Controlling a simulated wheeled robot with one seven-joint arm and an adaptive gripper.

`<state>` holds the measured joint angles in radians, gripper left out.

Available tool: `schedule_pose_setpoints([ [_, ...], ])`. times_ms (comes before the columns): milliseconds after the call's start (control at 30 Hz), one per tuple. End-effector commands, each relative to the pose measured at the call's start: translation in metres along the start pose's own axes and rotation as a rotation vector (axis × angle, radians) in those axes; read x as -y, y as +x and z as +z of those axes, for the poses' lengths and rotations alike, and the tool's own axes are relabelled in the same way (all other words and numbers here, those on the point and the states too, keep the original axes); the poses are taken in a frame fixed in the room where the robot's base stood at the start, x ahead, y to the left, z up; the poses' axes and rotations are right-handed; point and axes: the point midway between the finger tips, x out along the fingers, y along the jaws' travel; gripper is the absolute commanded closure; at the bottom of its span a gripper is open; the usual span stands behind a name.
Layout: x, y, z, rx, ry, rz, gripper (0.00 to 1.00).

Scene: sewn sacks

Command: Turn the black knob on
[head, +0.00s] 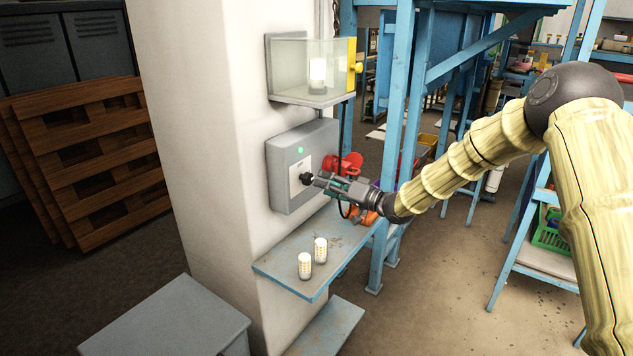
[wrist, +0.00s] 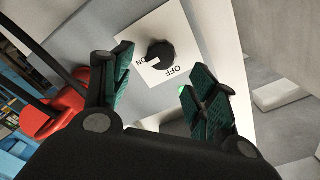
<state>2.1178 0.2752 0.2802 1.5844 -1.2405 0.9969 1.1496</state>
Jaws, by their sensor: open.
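The black knob (wrist: 160,53) sits on a white label plate (wrist: 185,38) marked ON and OFF. A pale mark shows at the knob's lower-left edge; I cannot tell surely which word it points to. In the head view the knob (head: 307,178) is on the front of a grey wall box (head: 291,200). A green light (head: 300,150) glows on the box above it. My gripper (wrist: 157,75) is open and empty, with its green-padded fingers spread before the knob, apart from it. The gripper (head: 320,181) also shows just right of the knob in the head view.
A clear case (head: 290,75) with a bright white lamp (head: 318,72) is above the box. A blue-edged shelf (head: 283,262) with two small white bulbs (head: 305,265) is below. A red object (head: 346,164) sits beside the box. Blue posts (head: 416,100) stand to the right.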

Motion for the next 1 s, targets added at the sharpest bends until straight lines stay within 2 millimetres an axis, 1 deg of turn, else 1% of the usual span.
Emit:
schedule_pose_setpoints([
  [33, 0.000, -0.010, 0.000, -0.001, 0.003, 0.001, 0.42],
  [100, 0.000, -0.022, 0.000, 0.000, 0.001, 0.000, 0.42],
  [300, -0.001, -0.046, 0.000, 0.000, 0.002, 0.001, 0.42],
  [500, 0.000, -0.055, 0.000, 0.000, 0.001, 0.000, 0.42],
  [800, -0.001, -0.055, 0.001, 0.000, 0.001, 0.001, 0.42],
  [867, -0.003, -0.056, 0.005, 0.001, 0.004, 0.007, 0.42],
  [900, -0.006, -0.056, 0.011, 0.004, 0.008, 0.016, 0.42],
  [967, -0.014, -0.058, 0.026, 0.007, 0.017, 0.041, 0.42],
  [1000, -0.020, -0.061, 0.040, 0.011, 0.024, 0.063, 0.42],
])
